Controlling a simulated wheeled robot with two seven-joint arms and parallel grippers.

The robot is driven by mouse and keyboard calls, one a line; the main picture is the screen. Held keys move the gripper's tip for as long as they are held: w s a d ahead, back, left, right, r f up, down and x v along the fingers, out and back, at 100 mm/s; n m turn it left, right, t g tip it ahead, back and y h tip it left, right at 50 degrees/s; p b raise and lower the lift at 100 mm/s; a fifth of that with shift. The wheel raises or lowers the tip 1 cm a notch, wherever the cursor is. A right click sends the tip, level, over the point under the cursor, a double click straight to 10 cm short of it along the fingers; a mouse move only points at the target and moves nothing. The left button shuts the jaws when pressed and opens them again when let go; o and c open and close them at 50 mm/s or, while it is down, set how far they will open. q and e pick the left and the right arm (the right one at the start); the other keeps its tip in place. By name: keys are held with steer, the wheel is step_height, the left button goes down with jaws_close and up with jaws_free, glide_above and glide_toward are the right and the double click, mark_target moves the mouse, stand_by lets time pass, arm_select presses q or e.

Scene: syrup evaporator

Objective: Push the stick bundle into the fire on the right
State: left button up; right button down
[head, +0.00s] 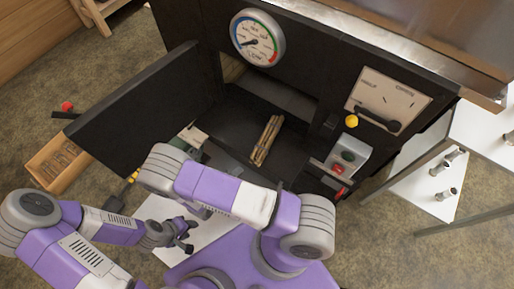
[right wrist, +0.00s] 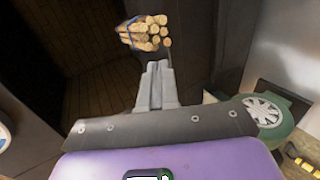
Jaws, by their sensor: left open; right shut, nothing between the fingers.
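The stick bundle (head: 266,140), several pale sticks, lies on the dark floor at the mouth of the black firebox (head: 295,55). In the right wrist view the bundle (right wrist: 147,32) shows its cut ends just beyond my right gripper (right wrist: 155,72). That gripper is shut with nothing in it, its tips pointing at the bundle; I cannot tell whether they touch. My own arm hides it in the head view. My left gripper (head: 185,236) is open and empty, low in front of the firebox, well away from the bundle. No flames are visible.
The black firebox door (head: 145,105) stands open to the left. A green machine (right wrist: 268,112) is beside my right gripper. A control box (head: 347,158) with buttons, a yellow-knobbed lever (head: 352,121) and a gauge (head: 257,38) are near. A wooden crate (head: 45,182) sits left.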

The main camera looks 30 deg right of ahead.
mark_target(251, 160)
steer(key=b+x, duration=0.1)
steer(key=x, duration=0.2)
steer(key=b+x, duration=0.2)
steer(key=x, duration=0.1)
steer(key=b+x, duration=0.1)
steer(key=x, duration=0.2)
steer(key=shift+w+d+r, duration=0.1)
steer(key=shift+w+d, duration=0.1)
steer(key=shift+d, duration=0.3)
steer(key=shift+w+d+b, duration=0.1)
steer(key=shift+w+d, duration=0.65)
steer(key=shift+d, duration=1.05)
steer(key=shift+w+d+b, duration=0.1)
steer(key=shift+w+d, duration=0.65)
steer(key=shift+d, duration=1)
steer(key=shift+w+d+b, duration=0.1)
steer(key=shift+w+d, duration=0.6)
steer(key=shift+d, duration=1.1)
steer(key=p+v, duration=0.1)
steer(key=v, duration=0.3)
steer(key=f+p+v, duration=0.1)
steer(key=p+v, duration=0.1)
steer(key=v, duration=0.2)
steer(key=a+f+p+v, duration=0.1)
steer(key=p+v, duration=0.1)
steer(key=v, duration=0.2)
steer(key=shift+s+r, duration=0.1)
steer(key=shift+s, duration=0.1)
steer(key=shift+s+a, duration=0.1)
steer(key=shift+a, duration=0.15)
